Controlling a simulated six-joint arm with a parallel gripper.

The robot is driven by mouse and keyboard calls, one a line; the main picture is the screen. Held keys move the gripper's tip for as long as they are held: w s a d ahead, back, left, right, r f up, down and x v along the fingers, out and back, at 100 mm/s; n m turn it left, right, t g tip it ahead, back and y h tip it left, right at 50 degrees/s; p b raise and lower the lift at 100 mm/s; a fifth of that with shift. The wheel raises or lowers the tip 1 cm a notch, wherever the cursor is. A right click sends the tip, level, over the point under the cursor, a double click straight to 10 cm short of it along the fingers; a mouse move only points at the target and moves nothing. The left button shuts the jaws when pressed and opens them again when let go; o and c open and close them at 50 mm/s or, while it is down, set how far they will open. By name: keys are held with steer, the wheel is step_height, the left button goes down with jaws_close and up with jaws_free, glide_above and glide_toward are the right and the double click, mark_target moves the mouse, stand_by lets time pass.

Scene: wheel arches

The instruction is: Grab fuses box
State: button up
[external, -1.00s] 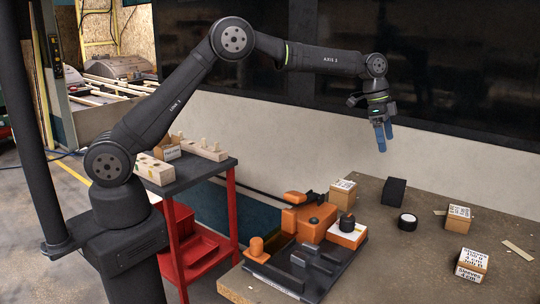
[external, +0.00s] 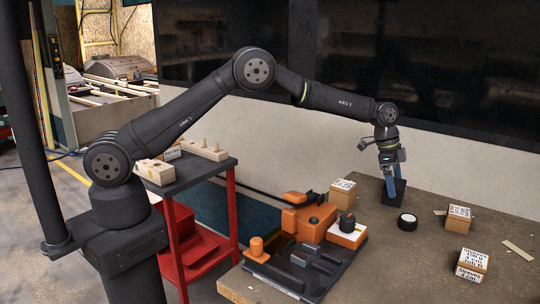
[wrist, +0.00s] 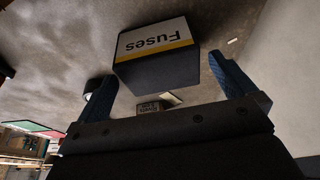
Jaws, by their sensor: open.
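The fuses box (wrist: 158,62) shows large in the wrist view as a dark box with a white "Fuses" label and a yellow stripe. In the external view it is the small black box (external: 400,187) near the back of the table, partly hidden by a finger. My gripper (external: 392,185) points down at it with blue fingers. In the wrist view the open gripper (wrist: 168,85) has a finger on either side of the view of the box, with gaps. I cannot tell the remaining height between fingertips and box.
A black roll (external: 407,222) stands close in front of the box. Labelled cardboard boxes stand left (external: 342,191), right (external: 457,219) and front right (external: 471,265). An orange and black fixture (external: 305,250) fills the table's left. The wall is close behind.

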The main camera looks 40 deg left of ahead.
steer(key=x, duration=0.3)
steer(key=c, duration=1.1)
